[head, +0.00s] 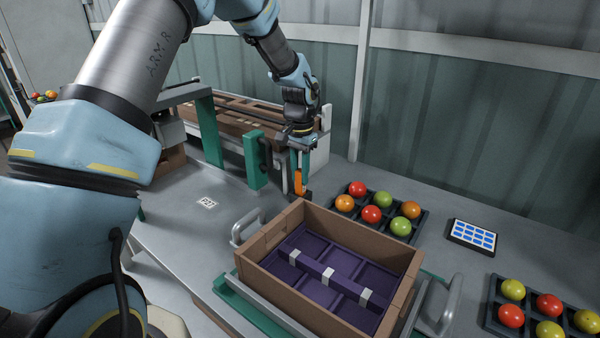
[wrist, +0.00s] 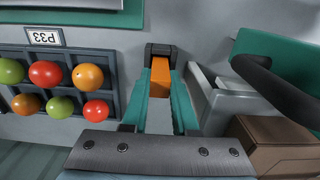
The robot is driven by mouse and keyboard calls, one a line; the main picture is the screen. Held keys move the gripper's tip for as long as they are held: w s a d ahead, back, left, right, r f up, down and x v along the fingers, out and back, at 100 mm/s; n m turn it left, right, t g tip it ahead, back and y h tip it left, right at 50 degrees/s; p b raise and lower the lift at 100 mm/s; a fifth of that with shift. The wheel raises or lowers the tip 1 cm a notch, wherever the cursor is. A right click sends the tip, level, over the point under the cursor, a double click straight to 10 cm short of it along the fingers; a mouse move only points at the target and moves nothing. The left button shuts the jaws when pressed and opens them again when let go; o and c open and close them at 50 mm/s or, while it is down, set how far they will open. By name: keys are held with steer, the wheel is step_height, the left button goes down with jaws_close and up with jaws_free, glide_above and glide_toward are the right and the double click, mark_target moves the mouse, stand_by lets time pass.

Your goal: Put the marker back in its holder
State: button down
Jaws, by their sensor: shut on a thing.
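The marker is an orange stick (head: 298,182), held upright below my gripper (head: 300,170), near the crate's far left corner. In the wrist view the orange marker (wrist: 160,78) lies between the two green fingertips of my gripper (wrist: 161,88), which is shut on it. A dark grey piece (wrist: 160,51) surrounds the marker's far end in that view. I cannot tell whether this dark piece is the holder or part of the marker, nor whether it touches the table.
A brown crate (head: 262,230) with purple dividers stands in front. A tomato tray (head: 422,228) is right of my gripper; another tray (head: 493,318) and a blue-celled panel (head: 472,235) lie farther right. A conveyor with a green post (head: 254,160) stands left. The table around the printed label (head: 208,203) is clear.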

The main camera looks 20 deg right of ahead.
steer(key=shift+f, duration=0.1)
steer(key=c, duration=0.6)
jaws_free()
steer(key=c, duration=0.3)
steer(key=shift+r+p, duration=2.5)
steer(key=shift+r, duration=1.05)
steer(key=shift+s, duration=0.1)
